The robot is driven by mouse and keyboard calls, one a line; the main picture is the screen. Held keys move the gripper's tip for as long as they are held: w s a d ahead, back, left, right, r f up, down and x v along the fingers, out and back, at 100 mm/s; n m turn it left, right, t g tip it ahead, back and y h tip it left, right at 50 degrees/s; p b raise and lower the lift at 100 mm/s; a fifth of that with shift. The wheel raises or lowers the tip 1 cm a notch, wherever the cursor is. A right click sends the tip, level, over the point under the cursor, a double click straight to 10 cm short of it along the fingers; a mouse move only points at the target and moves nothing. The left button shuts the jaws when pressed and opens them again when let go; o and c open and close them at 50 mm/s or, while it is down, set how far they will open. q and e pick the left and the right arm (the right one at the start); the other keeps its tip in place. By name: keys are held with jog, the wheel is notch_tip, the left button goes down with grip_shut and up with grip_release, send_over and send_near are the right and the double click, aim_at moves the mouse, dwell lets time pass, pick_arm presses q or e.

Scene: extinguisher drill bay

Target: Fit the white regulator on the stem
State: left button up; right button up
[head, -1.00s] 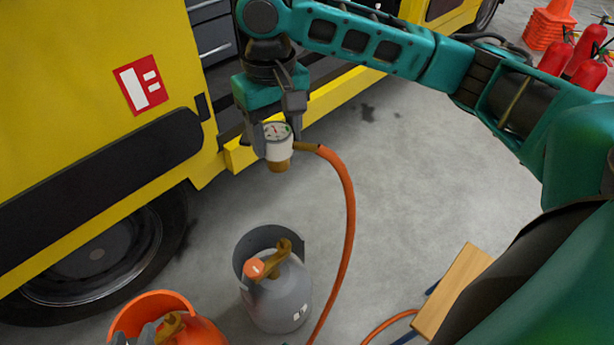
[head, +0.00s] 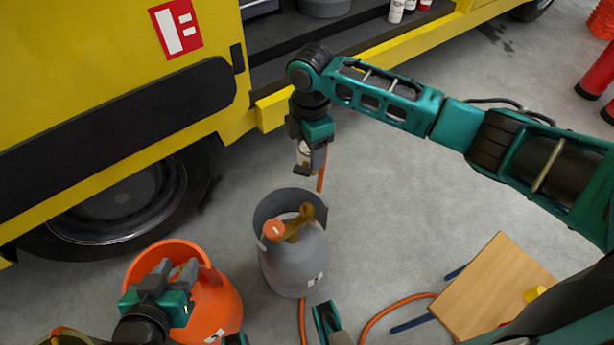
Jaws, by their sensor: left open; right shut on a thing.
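The white regulator (head: 304,153) is held in my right gripper (head: 311,160), whose fingers hide much of it. Its orange hose (head: 321,179) hangs down behind the grey gas cylinder (head: 285,266). The gripper is above and beyond the cylinder, and the regulator is clear of it. The brass valve with its stem (head: 306,217) stands inside the cylinder's open collar, with an orange-red knob (head: 274,230) on its left. My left gripper (head: 174,270) is open in front of the orange cylinder (head: 220,301), overlapping it in the picture; I cannot tell if they touch.
A yellow truck (head: 90,50) with a large wheel (head: 115,203) fills the upper left. A small wooden-topped table (head: 493,287) stands at lower right. Red extinguishers (head: 597,75) stand at the far right. The floor right of the grey cylinder is mostly open.

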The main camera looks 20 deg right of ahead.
jog(key=f+n+b, duration=0.1)
jog(key=f+n, duration=0.1)
jog(key=f, duration=0.1)
jog(key=f+n+b, duration=0.2)
jog(key=f+n, duration=0.1)
jog(key=f, duration=0.1)
jog(key=a+f+n+b, duration=0.1)
jog(key=f+n, duration=0.1)
jog(key=f, duration=0.2)
jog(key=shift+s+f+n, duration=0.15)
jog(key=shift+s+n, duration=0.15)
jog(key=shift+s, duration=0.05)
jog(key=shift+f+b, duration=0.25)
jog(key=shift+b, duration=0.35)
jog(key=shift+f, duration=0.2)
pick_arm(q)
jog(key=f, duration=0.2)
jog(key=d+f, duration=0.1)
jog(key=shift+w+f+h, duration=0.3)
jog(key=shift+w+f, duration=0.05)
jog(key=shift+f, duration=0.05)
jog(key=shift+r, duration=0.15)
pick_arm(e)
jog(key=shift+f, duration=0.2)
pick_arm(q)
jog(key=shift+s+f, duration=0.1)
jog(key=shift+f, duration=0.15)
jog(key=shift+r, duration=0.1)
